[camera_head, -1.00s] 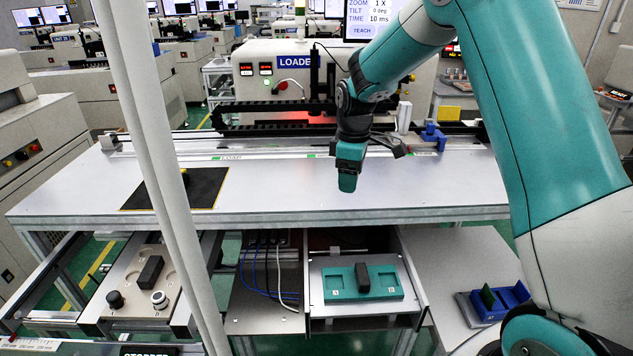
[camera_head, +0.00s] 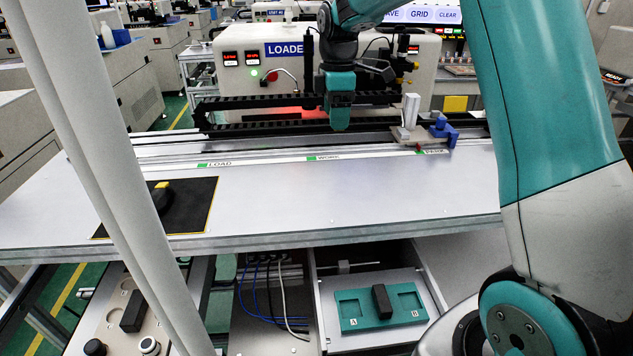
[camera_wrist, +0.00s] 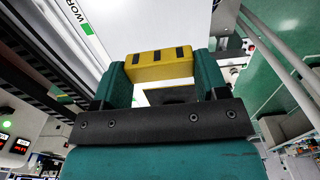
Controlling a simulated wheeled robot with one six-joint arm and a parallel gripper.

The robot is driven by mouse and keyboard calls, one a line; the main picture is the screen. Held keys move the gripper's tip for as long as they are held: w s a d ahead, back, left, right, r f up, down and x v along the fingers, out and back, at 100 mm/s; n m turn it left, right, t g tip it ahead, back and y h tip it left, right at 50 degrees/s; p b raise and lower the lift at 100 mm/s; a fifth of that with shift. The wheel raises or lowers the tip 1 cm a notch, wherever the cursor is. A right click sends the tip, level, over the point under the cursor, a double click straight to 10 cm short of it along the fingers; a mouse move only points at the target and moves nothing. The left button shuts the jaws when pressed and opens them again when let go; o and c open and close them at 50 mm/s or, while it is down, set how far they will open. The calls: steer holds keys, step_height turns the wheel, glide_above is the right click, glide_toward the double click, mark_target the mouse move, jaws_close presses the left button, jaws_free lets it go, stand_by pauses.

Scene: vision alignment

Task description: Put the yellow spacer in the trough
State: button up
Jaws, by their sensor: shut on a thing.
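The yellow spacer (camera_wrist: 158,65) is a yellow block with dark marks on its face. In the wrist view it sits between the two teal fingers of my gripper (camera_wrist: 159,72), which is shut on it. In the head view my gripper (camera_head: 340,122) points down by the dark rail (camera_head: 270,128) at the table's back; the spacer is hidden there. I cannot tell for sure which part is the trough. A long pale channel (camera_head: 250,141) runs along the table's back edge, in front of the rail.
A black mat (camera_head: 200,215) with a dark object (camera_head: 163,200) lies at left. A fixture with a white block (camera_head: 411,110) and a blue part (camera_head: 440,127) stands right of my gripper. An open drawer below holds a teal tray (camera_head: 355,318) with a dark block. The middle tabletop is clear.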

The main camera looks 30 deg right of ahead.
mark_target(333, 196)
step_height(333, 196, down, 20)
steer(key=p, duration=0.4)
steer(key=shift+r+p, duration=0.1)
steer(key=shift+p, duration=0.2)
steer(key=o, duration=0.9)
